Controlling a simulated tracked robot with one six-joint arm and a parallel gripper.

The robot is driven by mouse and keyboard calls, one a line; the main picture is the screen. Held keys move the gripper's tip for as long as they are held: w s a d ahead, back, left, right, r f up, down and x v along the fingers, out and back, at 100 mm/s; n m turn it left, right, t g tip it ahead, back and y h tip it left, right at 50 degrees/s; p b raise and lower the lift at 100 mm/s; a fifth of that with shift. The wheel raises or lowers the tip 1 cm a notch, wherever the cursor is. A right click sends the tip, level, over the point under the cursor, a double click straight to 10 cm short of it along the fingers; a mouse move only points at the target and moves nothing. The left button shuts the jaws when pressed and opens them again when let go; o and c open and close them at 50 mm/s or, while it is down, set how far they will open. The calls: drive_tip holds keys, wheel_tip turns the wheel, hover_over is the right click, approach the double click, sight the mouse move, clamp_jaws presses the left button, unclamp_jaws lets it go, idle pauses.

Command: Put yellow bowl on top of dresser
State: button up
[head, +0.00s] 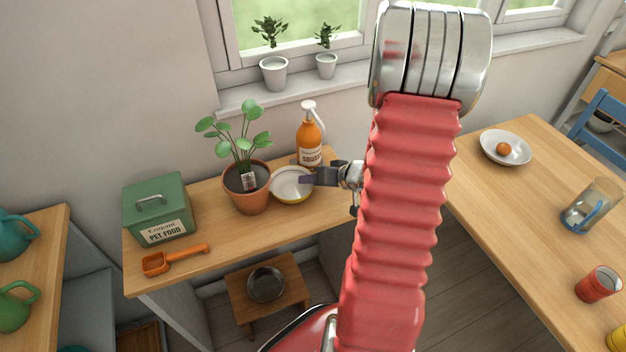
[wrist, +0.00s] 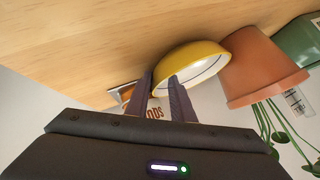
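The yellow bowl (head: 287,194), white inside, stands upright on a wooden-topped unit (head: 215,245) under the window. It also shows in the wrist view (wrist: 205,60), beyond the fingertips. My gripper (head: 308,180) reaches in from the right at the bowl's right rim. In the wrist view, my fingers (wrist: 160,78) are apart with a gap between them, and the bowl's near edge shows at that gap. I cannot tell whether either finger touches the bowl. Which piece of furniture is the dresser is not clear from the frames.
A potted plant (head: 247,195) stands close left of the bowl, and an orange pump bottle (head: 310,140) stands behind it. A green pet food tin (head: 158,208) and orange scoop (head: 172,260) are further left. A low stool (head: 240,291) holds a dark bowl (head: 265,285). A table (head: 530,230) stands right.

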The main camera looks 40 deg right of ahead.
drive_tip(key=v, duration=1.2)
drive_tip(key=shift+a+r, duration=0.1)
drive_tip(key=shift+r, duration=0.05)
idle(0.6)
drive_tip(key=w+a+r+n+g+y, duration=0.1)
drive_tip(key=a+r+n+g, duration=0.15)
drive_tip(key=a, duration=0.55)
drive_tip(key=a+r+n+g+y, duration=0.1)
drive_tip(key=a+r, duration=0.3)
drive_tip(key=a, duration=0.5)
drive_tip(key=s+a+r+n+h, duration=0.2)
drive_tip(key=s+a+r+h, duration=0.1)
drive_tip(key=s+a+r, duration=0.5)
drive_tip(key=a+r+g, duration=0.1)
drive_tip(key=a+r, duration=0.1)
drive_tip(key=a, duration=0.1)
drive_tip(key=shift+h, duration=0.4)
drive_tip(key=shift+c, duration=0.3)
